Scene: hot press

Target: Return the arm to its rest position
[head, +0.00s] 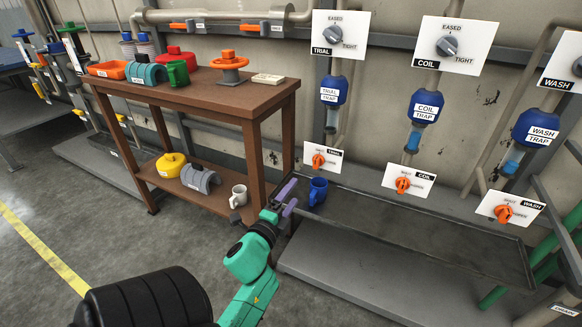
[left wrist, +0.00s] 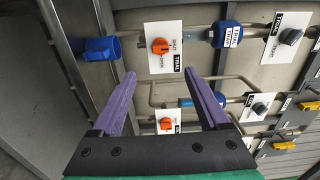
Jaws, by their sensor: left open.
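My left arm reaches up from the bottom in the head view, and its left gripper (head: 288,199) with purple fingers is open. It is just left of a blue mug (head: 318,190) standing at the left end of the grey tray (head: 400,228). In the left wrist view the open left gripper (left wrist: 162,74) has nothing between its fingers, and the blue mug (left wrist: 98,48) lies beyond the left finger, apart from it. My right gripper is not in view.
A brown two-shelf table (head: 200,97) stands behind, with a white mug (head: 238,196) on its lower shelf near my gripper. Orange valves, including the trial one (head: 318,160), line the wall above the tray. The grey floor at left is open.

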